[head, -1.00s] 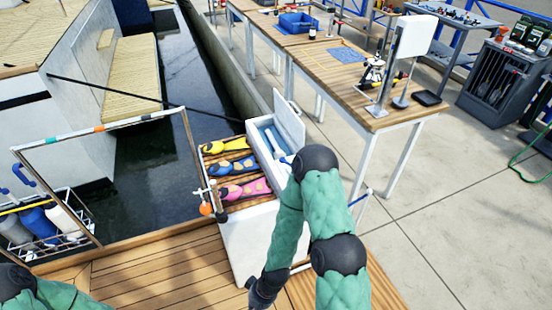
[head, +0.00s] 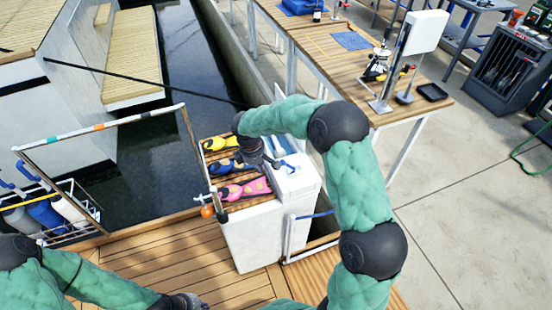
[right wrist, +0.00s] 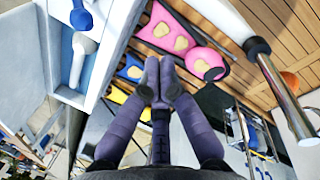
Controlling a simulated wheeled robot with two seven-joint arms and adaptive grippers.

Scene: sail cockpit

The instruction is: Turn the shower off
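The white box (head: 255,235) stands on the wooden deck edge. In its top compartment lie white and blue parts (head: 285,163), which I take to be the shower. The right wrist view shows a white handle (right wrist: 79,62) with a blue round part (right wrist: 82,19) in the compartment, left of my fingers. My right gripper (head: 256,160) is over the slatted top beside the compartment, near the blue fin. In the wrist view its fingertips (right wrist: 159,66) are together with nothing seen between them. My left gripper (head: 188,302) is low at the bottom edge, partly cut off.
Yellow (head: 220,143), blue (head: 222,167) and pink (head: 243,189) fins lie on the slats. An orange ball (head: 207,211) and thin metal rail stand at their left. A bottle rack (head: 80,232) is left. A wooden table (head: 330,68) stands behind. Dark water lies beyond the deck.

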